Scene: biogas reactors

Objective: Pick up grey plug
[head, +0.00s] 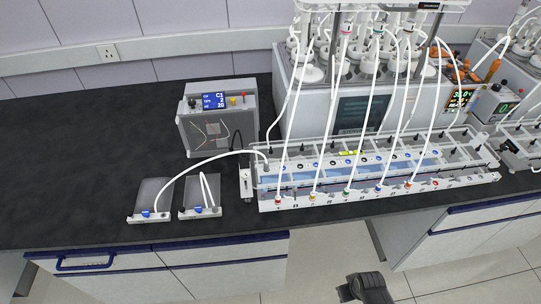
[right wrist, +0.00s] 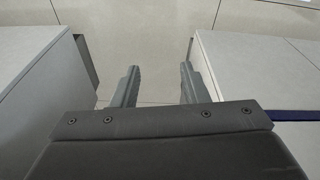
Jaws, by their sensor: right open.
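A long clear rack (head: 380,188) stands at the front of the black bench, with white tubes running down to small coloured plugs along its front edge, among them a red plug (head: 278,201), a green plug (head: 347,193) and an orange plug (head: 408,185). I cannot single out a grey plug for certain at this size. My right gripper (right wrist: 158,78) is open and empty, above the floor between two cabinets in the right wrist view. A dark part of my right arm shows at the bottom of the head view, in front of and below the bench edge. My left gripper is not in view.
A large reactor unit (head: 365,100) is behind the rack. The bench's left side is clear.

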